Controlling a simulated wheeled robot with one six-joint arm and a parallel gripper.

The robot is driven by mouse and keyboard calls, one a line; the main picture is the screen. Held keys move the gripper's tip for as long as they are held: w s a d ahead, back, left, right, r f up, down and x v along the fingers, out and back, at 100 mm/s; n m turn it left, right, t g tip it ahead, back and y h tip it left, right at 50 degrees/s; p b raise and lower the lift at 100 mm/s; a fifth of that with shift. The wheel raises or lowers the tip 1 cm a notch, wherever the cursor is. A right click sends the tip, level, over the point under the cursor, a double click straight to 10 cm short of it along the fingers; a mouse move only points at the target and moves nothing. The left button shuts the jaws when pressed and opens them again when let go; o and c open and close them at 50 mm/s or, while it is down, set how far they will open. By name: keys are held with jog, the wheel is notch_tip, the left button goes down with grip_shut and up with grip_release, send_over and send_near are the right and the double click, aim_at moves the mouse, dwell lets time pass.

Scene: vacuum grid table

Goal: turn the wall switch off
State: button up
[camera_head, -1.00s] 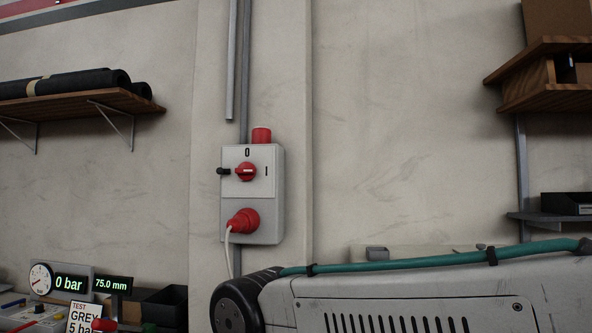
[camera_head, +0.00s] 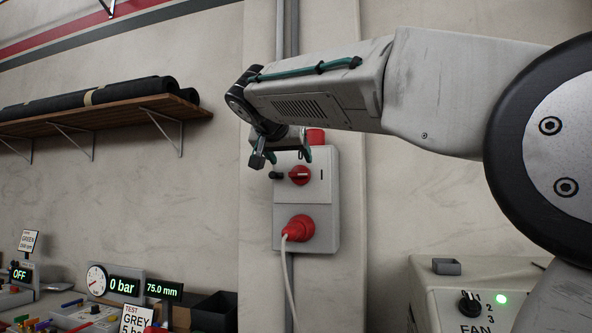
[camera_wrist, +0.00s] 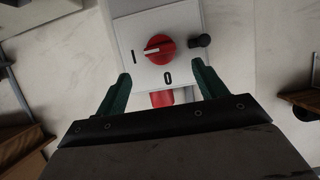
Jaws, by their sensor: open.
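The wall switch is a grey box (camera_head: 318,225) with a red rotary knob (camera_head: 300,176). The knob's white mark points right, toward the "I" label. In the wrist view the picture is turned over: the knob (camera_wrist: 159,49) has its mark pointing left to "I", with "0" below it. A small black peg (camera_head: 276,175) sticks out beside the knob.
A red plug (camera_head: 298,228) with a white cable sits low on the box. A red cap (camera_head: 316,136) is on its top, near my gripper. A shelf with black rolls (camera_head: 100,98) is at left. A fan unit (camera_head: 450,290) stands at lower right.

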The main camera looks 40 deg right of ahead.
aim_at(298, 171)
jog(key=x, duration=0.7)
jog(key=shift+w+d+r, duration=0.1)
jog(key=shift+w+d, duration=0.1)
jog(key=c, duration=1)
